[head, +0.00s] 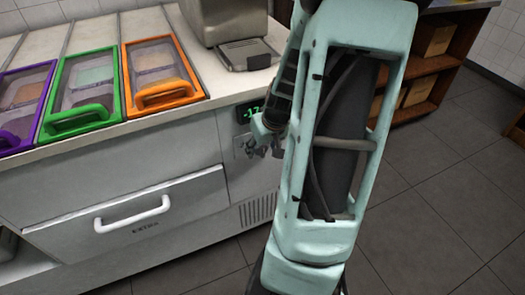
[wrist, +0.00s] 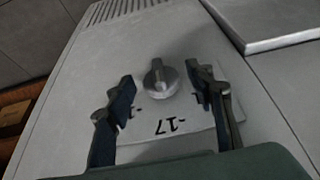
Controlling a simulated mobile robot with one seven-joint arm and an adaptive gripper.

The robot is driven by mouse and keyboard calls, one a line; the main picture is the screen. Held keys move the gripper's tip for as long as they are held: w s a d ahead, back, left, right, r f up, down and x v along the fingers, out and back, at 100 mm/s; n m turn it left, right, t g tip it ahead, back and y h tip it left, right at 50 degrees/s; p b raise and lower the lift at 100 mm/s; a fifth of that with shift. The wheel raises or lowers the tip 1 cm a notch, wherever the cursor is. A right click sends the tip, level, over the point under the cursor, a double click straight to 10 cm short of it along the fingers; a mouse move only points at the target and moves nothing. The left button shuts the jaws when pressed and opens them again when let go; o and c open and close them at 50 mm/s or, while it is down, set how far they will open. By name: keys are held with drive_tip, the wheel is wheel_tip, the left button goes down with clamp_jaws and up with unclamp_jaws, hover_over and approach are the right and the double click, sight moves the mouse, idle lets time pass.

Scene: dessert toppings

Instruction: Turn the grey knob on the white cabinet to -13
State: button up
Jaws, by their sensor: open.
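The grey knob (wrist: 160,79) sticks out of the front of the white cabinet (head: 130,165), near its right end. In the wrist view it sits on a pale dial plate, where "-17" is printed and shows upside down. In the head view a small dark display (head: 250,110) with green digits, which look like -17, is above the knob area. My gripper (wrist: 163,90) is open, with one finger on each side of the knob and gaps to it. In the head view my gripper (head: 262,142) is at the dial, and the knob is mostly hidden behind it.
A drawer (head: 130,215) with a white handle is left of the dial. Topping bins with purple, green and orange (head: 160,90) lids are set in the counter. A grey machine (head: 230,35) stands on the counter. A wooden shelf (head: 440,65) is behind right; the tiled floor at right is clear.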

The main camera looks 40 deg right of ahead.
drive_tip(key=shift+f, duration=0.15)
drive_tip(key=shift+c, duration=0.3)
drive_tip(key=c, duration=1.1)
drive_tip(key=shift+d+t+y+p, duration=0.2)
drive_tip(key=shift+t+y+p, duration=0.1)
drive_tip(key=shift+y+p, duration=0.55)
drive_tip(key=shift+d+y+p, duration=0.1)
drive_tip(key=shift+y+p, duration=0.15)
drive_tip(key=shift+p, duration=0.15)
drive_tip(key=m+t+y+p, duration=0.1)
drive_tip(key=y+p, duration=0.1)
drive_tip(key=y, duration=0.1)
drive_tip(key=shift+d, duration=0.2)
drive_tip(key=shift+s+d+f+m+t+y, duration=0.15)
drive_tip(key=shift+m+t+y, duration=0.15)
drive_tip(key=shift+y, duration=0.6)
drive_tip(key=shift+w+f+m+t+y, duration=0.15)
drive_tip(key=shift+m+t+y, duration=0.15)
drive_tip(key=shift+y, duration=0.6)
drive_tip(key=shift+s+d+f+m+t+y, duration=0.15)
drive_tip(key=shift+t+y, duration=0.25)
drive_tip(key=shift+y, duration=0.5)
